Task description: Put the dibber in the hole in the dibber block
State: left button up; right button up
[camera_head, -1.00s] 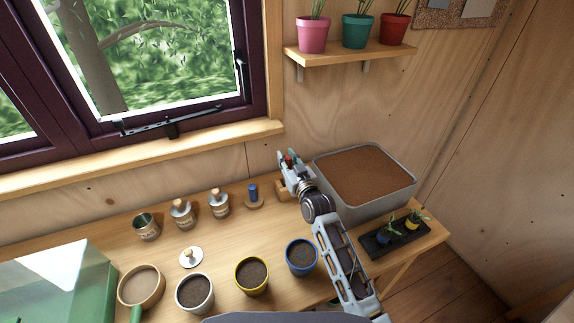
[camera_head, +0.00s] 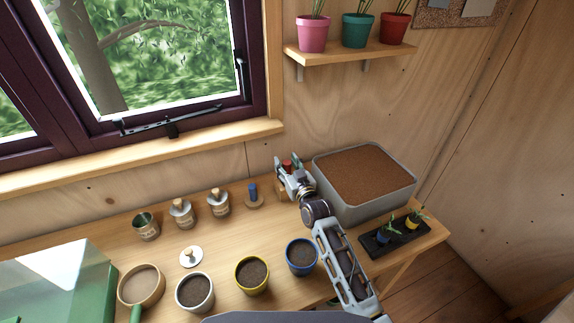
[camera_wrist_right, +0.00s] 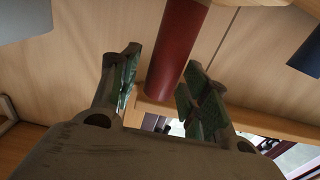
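A red cylindrical handle, which I take as the dibber (camera_head: 287,165), stands between the fingers of my right gripper (camera_head: 288,163) at the back of the bench. In the right wrist view the red handle (camera_wrist_right: 178,50) passes between the two fingers (camera_wrist_right: 160,85). A narrow gap shows on its left side, so the fingers look open around it. A tan wooden block (camera_head: 281,190), likely the dibber block, is under the gripper and partly hidden by it. The dibber's lower end and the hole are hidden. My left gripper is not in view.
A blue peg on a round wooden base (camera_head: 253,195) stands just left of the gripper. A grey soil trough (camera_head: 400,195) is close on the right. Soil pots, including a blue one (camera_head: 300,257), stand along the front. A black seedling tray (camera_head: 380,247) is at front right.

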jog(key=shift+r, duration=0.1)
jog(key=v, duration=1.2)
dwell(0.6)
dwell(0.6)
